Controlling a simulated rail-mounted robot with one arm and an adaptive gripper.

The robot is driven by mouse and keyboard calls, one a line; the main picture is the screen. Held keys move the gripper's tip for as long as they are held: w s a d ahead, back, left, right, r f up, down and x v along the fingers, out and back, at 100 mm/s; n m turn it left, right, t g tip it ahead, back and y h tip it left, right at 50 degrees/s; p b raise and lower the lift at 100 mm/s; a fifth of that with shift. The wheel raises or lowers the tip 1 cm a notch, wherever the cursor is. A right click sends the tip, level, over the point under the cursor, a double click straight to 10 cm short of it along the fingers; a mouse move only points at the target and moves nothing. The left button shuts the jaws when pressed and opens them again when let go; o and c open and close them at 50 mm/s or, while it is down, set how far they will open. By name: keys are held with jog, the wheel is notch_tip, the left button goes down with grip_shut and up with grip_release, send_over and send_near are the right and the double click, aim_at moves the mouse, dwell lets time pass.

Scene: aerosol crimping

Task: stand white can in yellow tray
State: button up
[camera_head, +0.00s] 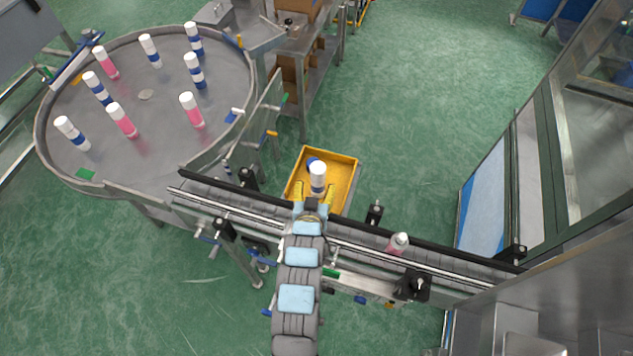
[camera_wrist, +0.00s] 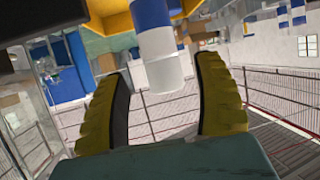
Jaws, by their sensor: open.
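The white can with blue bands (camera_head: 317,176) appears upright at the yellow tray (camera_head: 345,166), white cap up. It also shows in the wrist view (camera_wrist: 155,40), with its white end between or just past the fingertips. My gripper (camera_head: 314,188) is open, its yellow fingers spread on either side of the can with visible gaps in the wrist view (camera_wrist: 164,72). The yellow tray shows at the top of the wrist view (camera_wrist: 112,24). The can's base is hidden, so I cannot tell its contact with the tray floor.
A conveyor (camera_head: 450,262) with rails runs in front of the tray and carries a pink can with a white cap (camera_head: 397,243). A round table (camera_head: 150,120) at the left holds several pink and blue-banded cans. A steel bench (camera_head: 300,60) stands behind. Green floor at the right is clear.

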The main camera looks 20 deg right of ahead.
jog(key=v, duration=0.6)
jog(key=shift+b, duration=0.35)
